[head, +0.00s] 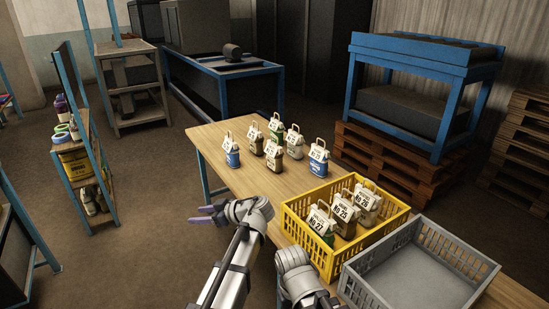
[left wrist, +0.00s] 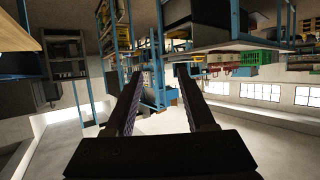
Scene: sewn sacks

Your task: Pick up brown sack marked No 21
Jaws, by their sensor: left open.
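Several small sacks with white labels and handles stand upright on the wooden table (head: 225,133). Two look brown: one at the back left (head: 256,146) and one in front of it (head: 273,162). Their numbers are too small to read, so I cannot tell which is No 21. My left gripper (head: 197,215) is open and empty, left of the table's edge and apart from the sacks. Its open fingers also show in the left wrist view (left wrist: 154,95), with nothing between them. Part of my right arm shows at bottom centre, but its fingers do not.
Two blue sacks (head: 232,158) (head: 318,164), a green one (head: 277,134) and an olive one (head: 294,151) stand near the brown ones. A yellow crate (head: 372,236) holds sacks marked 25, 26 and 27. A grey crate (head: 425,275) is empty. A shelf (head: 100,165) stands left.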

